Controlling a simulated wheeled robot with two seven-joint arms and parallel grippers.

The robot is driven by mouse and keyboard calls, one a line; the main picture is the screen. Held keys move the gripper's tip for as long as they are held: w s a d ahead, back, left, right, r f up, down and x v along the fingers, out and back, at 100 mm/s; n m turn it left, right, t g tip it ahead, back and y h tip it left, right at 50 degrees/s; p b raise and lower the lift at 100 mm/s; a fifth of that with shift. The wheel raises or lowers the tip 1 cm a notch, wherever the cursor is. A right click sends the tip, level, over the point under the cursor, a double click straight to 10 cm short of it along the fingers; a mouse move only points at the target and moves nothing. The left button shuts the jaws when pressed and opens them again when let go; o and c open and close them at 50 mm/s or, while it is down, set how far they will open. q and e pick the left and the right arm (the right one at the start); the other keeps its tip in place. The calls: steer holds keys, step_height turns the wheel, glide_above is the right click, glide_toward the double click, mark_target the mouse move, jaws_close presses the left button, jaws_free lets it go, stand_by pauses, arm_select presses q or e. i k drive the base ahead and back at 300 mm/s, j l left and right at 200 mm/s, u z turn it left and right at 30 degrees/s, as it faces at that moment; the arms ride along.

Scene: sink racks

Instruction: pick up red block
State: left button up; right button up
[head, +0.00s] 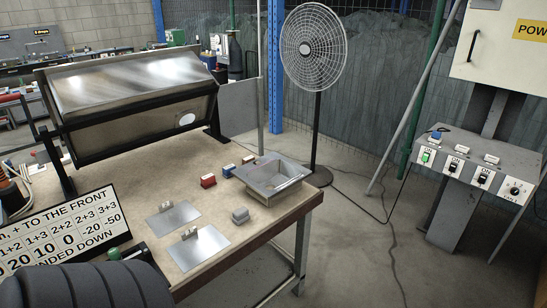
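Neither gripper can be made out in the head view, and nothing is seen touching the red block. A dark ribbed rounded shape fills the bottom left corner; I cannot tell whether it is part of my arm.
A shallow metal tray (295,176) sits at the bench's right corner. Two metal plates (174,219) (200,248) lie in front. A number sign (62,232) leans at left. A large metal box on a black frame (130,90) stands behind. A fan (314,48) stands beyond the bench.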

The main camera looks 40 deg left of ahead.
mark_target(209, 180)
steer(key=i+l+u, duration=0.1)
steer(key=i+u, duration=0.3)
steer(key=i+l+u, duration=0.35)
steer(key=i, duration=0.2)
steer(key=i+l+u, duration=0.25)
steer(key=i+u, duration=0.15)
